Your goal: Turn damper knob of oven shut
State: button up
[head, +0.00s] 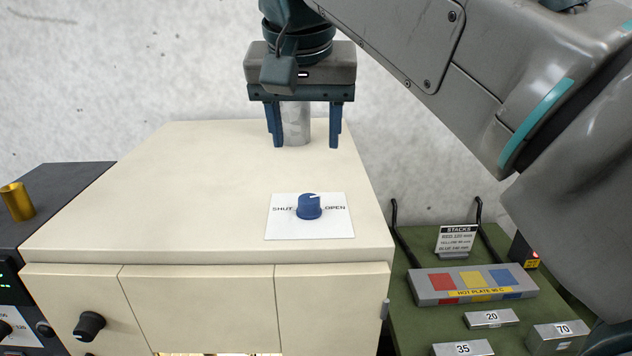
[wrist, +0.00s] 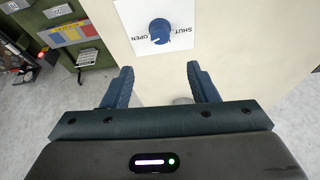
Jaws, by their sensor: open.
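The damper knob (head: 309,207) is a blue round knob on a white plate (head: 283,226) on top of the cream oven (head: 180,190). The plate reads SHUT at left and OPEN at right. The knob's white mark points up and right, towards the OPEN side. The knob also shows in the wrist view (wrist: 159,32), ahead of the fingers, with the lettering upside down. My gripper (head: 305,145) is open, pointing down over the back of the oven top, behind the knob and apart from it. It also shows in the wrist view (wrist: 160,68).
A grey upright pipe (head: 296,124) shows between my fingers; whether it stands between or behind them is unclear. A green bench (head: 430,325) at right holds a hot plate (head: 470,285) and marked metal blocks (head: 491,318). A brass cylinder (head: 18,201) stands at left. The oven top around the knob is clear.

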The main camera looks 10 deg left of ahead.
aim_at(309, 199)
jog(key=x, duration=1.3)
jog(key=shift+s+f, duration=0.2)
jog(key=shift+s, duration=0.05)
jog(key=c, duration=1)
